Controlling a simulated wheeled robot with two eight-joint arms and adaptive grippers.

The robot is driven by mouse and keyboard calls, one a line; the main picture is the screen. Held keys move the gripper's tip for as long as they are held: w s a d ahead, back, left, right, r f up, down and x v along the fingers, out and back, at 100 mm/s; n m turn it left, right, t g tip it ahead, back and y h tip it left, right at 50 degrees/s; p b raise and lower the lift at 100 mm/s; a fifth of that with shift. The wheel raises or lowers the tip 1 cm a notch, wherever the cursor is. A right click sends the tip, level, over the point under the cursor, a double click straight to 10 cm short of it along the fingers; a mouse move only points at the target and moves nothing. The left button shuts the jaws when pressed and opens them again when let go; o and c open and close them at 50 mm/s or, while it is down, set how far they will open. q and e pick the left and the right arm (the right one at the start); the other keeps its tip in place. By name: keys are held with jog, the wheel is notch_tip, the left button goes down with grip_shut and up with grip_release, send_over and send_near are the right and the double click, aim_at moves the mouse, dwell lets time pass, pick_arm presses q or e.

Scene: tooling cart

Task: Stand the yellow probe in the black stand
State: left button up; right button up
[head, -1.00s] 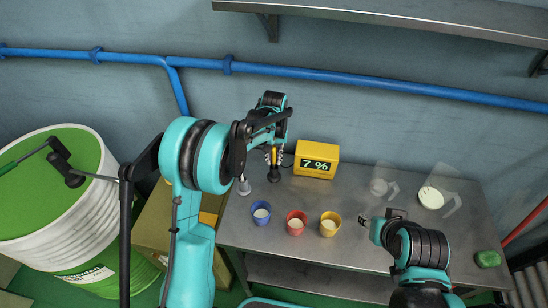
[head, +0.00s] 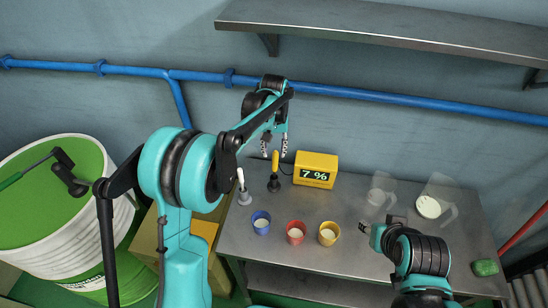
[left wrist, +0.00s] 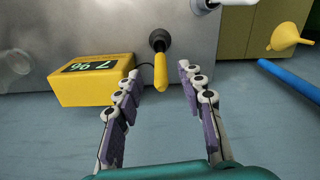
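The yellow probe (head: 275,159) stands upright in the black stand (head: 274,184) on the metal cart. In the left wrist view, the probe (left wrist: 160,74) points out of the round stand (left wrist: 159,40). My left gripper (head: 274,153) is above the stand, with its fingers spread on either side of the probe's upper end. In the left wrist view, my left gripper (left wrist: 160,80) is open and empty, with gaps between both fingers and the probe. My right gripper (head: 365,228) is low at the right, over the cart; its finger opening is unclear.
Blue (head: 261,223), red (head: 296,233) and yellow (head: 329,234) cups stand in front. Clear jugs (head: 437,198) are at right. A shelf (head: 400,40) overhangs behind. A yellow funnel (left wrist: 285,36) shows in the left wrist view.

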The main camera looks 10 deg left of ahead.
pick_arm(q)
jog(key=s+a+r+t, duration=0.3)
jog(key=s+r, duration=0.7)
jog(key=s, duration=0.3)
jog(key=s+a+f+m+t, duration=0.1)
jog(key=s+t, duration=0.1)
jog(key=s, duration=0.4)
jog(key=s+a+f+t, duration=0.1)
jog(key=s+t, duration=0.1)
jog(key=s, duration=0.5)
jog(key=shift+s+a+f+m, duration=0.15)
jog(key=shift+s+f+m, duration=0.05)
jog(key=shift+f+m, duration=0.2)
